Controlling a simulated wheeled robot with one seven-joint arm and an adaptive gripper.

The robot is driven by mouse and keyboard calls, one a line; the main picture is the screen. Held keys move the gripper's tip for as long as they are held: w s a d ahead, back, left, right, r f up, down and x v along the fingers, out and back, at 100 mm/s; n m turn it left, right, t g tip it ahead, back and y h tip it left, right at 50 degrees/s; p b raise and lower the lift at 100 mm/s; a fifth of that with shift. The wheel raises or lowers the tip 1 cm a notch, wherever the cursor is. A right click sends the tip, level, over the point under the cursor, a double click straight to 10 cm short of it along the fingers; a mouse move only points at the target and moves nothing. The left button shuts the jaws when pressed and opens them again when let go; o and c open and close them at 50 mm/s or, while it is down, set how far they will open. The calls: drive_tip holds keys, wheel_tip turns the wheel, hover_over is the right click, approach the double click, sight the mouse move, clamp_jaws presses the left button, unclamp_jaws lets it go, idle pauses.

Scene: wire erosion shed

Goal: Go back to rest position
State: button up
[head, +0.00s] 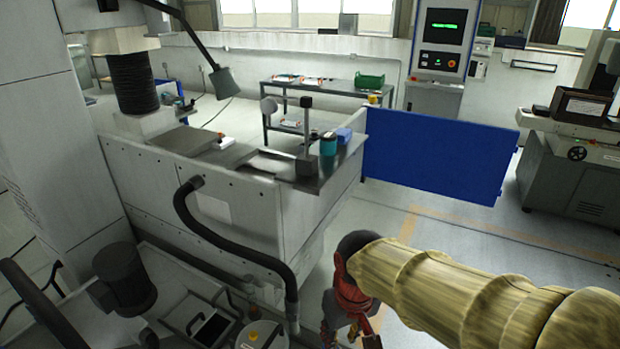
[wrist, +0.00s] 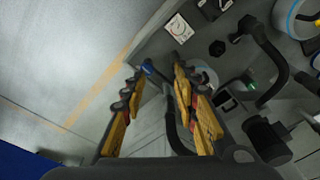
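My gripper (wrist: 158,82) shows in the wrist view with its two yellow-and-black fingers spread apart. I see nothing clasped between them; a small blue-tipped dark part (wrist: 148,69) shows beyond the gap, its distance unclear. In the head view my arm, in a ribbed tan cover, reaches in from the lower right. My gripper there (head: 350,336) points down at the bottom edge, partly cut off, just right of the grey machine (head: 240,208).
A black hose (head: 222,238) curves down the machine's side beside my gripper. A blue panel door (head: 435,158) stands behind my arm. A filter unit (head: 262,336) stands low at left. Open floor (head: 395,212) lies between the machine and the right-hand machine (head: 575,170).

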drive_tip(key=s+d+r+m+t, duration=0.3)
drive_tip(key=s+d+r+t, duration=0.1)
drive_tip(key=s+d+r, duration=0.4)
drive_tip(key=s+d, duration=0.2)
drive_tip(key=d, duration=0.2)
drive_tip(key=shift+d+m+h, duration=0.25)
drive_tip(key=shift+m+h, duration=0.05)
drive_tip(key=shift+m, duration=0.1)
